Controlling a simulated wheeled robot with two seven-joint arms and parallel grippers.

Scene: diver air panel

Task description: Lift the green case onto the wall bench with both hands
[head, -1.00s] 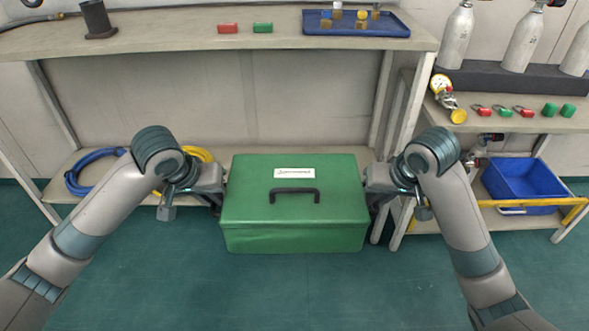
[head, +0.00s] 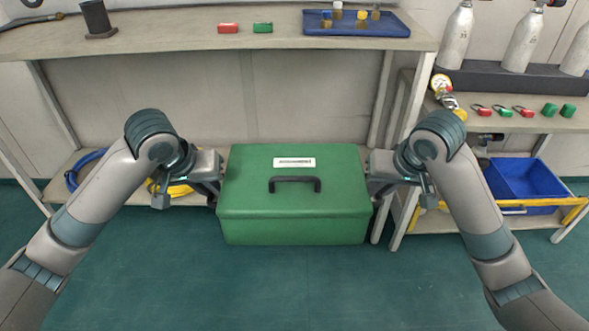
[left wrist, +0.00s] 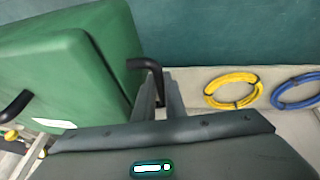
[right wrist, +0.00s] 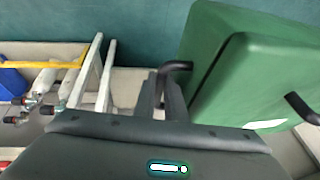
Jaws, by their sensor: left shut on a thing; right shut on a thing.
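The green case (head: 294,208) with a black top handle and a white label is level between my two grippers, in front of the wall bench (head: 180,38) and below its top. My left gripper (head: 212,192) is shut on the black side handle at the case's left; that handle shows in the left wrist view (left wrist: 150,68). My right gripper (head: 374,190) is shut on the side handle at the right, which shows in the right wrist view (right wrist: 172,70). The case's underside is hidden.
The front of the bench top before the boxes is clear. A side shelf with bottles (head: 455,38) stands right.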

